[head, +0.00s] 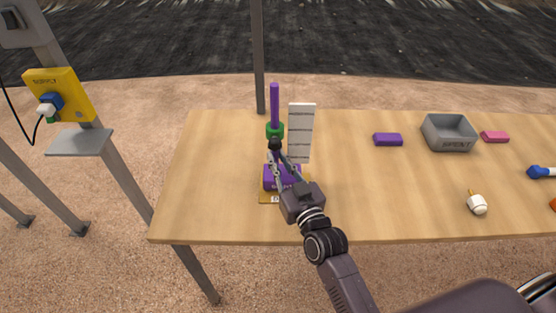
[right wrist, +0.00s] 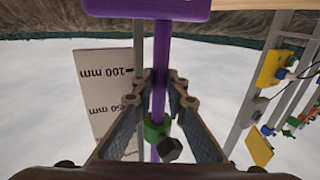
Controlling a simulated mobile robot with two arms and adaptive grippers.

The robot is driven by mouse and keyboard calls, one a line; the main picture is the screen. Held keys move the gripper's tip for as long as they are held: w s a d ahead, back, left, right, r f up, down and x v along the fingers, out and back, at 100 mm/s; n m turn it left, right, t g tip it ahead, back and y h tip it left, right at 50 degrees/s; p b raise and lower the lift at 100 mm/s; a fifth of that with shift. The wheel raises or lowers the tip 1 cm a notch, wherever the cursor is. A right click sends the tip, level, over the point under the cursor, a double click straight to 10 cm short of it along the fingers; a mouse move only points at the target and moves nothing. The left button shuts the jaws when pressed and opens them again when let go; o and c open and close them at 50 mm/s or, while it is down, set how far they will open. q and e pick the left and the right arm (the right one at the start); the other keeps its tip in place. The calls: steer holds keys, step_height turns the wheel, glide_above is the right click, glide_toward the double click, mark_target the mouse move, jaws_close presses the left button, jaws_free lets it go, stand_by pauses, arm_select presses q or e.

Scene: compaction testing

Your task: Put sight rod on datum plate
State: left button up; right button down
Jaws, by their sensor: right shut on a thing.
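The sight rod (head: 275,105) is an upright purple rod with a green collar and a purple block at its foot. My right gripper (head: 277,152) is shut on the rod, below the collar in the head view. The right wrist view shows the rod (right wrist: 160,60) between the fingers (right wrist: 160,92), with the block at the top of that picture. The yellow-brown datum plate (head: 268,199) lies on the table, partly hidden by the block and my gripper. The block appears over the plate; whether it touches it I cannot tell. My left gripper is out of view.
A white board with millimetre marks (head: 301,125) stands upright just right of the rod. On the table's right are a purple block (head: 388,139), a grey tray (head: 449,148), a pink block (head: 495,137) and a white knob-like thing (head: 477,205). The table's left end is clear.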

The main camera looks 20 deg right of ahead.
steer(key=c, duration=1.9)
jaws_free()
steer(key=shift+f, duration=0.2)
steer(key=shift+c, duration=0.2)
steer(key=shift+r, duration=0.25)
steer(key=shift+s+f, duration=0.15)
steer(key=shift+s, duration=0.15)
steer(key=s+d, duration=0.1)
steer(key=s, duration=1)
steer(key=shift+s+d+b, duration=0.15)
steer(key=shift+d+b, duration=0.05)
steer(key=shift+b, duration=0.25)
